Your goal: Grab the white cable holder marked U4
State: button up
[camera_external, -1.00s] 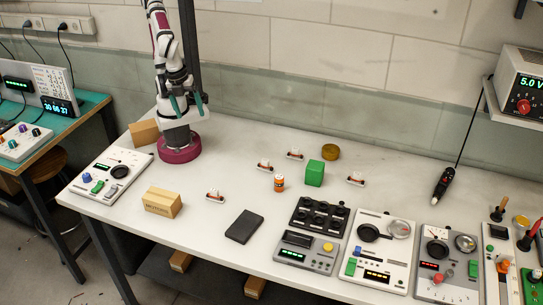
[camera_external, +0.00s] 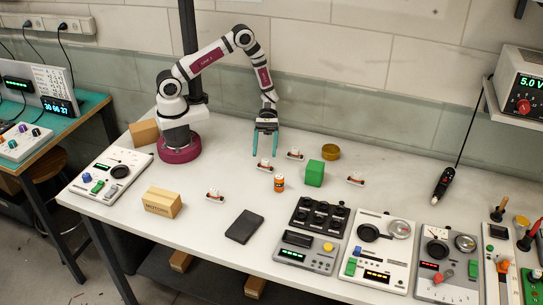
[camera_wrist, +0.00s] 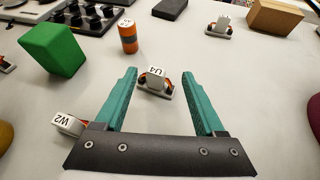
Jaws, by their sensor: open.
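The white cable holder marked U4 (camera_wrist: 156,79) shows in the wrist view just ahead of and between the fingertips, with its label readable. In the external view it is the small white holder (camera_external: 264,164) on the bench, just below my gripper's tips. My gripper (camera_external: 266,154) points down near it with its teal fingers apart. In the wrist view, my gripper (camera_wrist: 158,75) is open and empty. A second white holder, marked W2 (camera_wrist: 67,122), is at the left beside the left finger.
Two other white holders (camera_external: 214,196) (camera_external: 355,179) lie farther off. A brown disc (camera_external: 330,152) is behind the block. Devices line the front right; the bench around the black box (camera_external: 244,226) is partly clear.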

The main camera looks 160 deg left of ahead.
aim_at(265, 165)
jog(key=shift+s+d+f+n+t, duration=0.1)
jog(key=shift+f+n+t, duration=0.2)
jog(key=shift+f+n, duration=0.2)
jog(key=x, duration=0.7)
jog(key=shift+w+a+f, duration=0.25)
jog(key=shift+a+f, duration=0.05)
jog(key=shift+a, duration=0.05)
grip_shut()
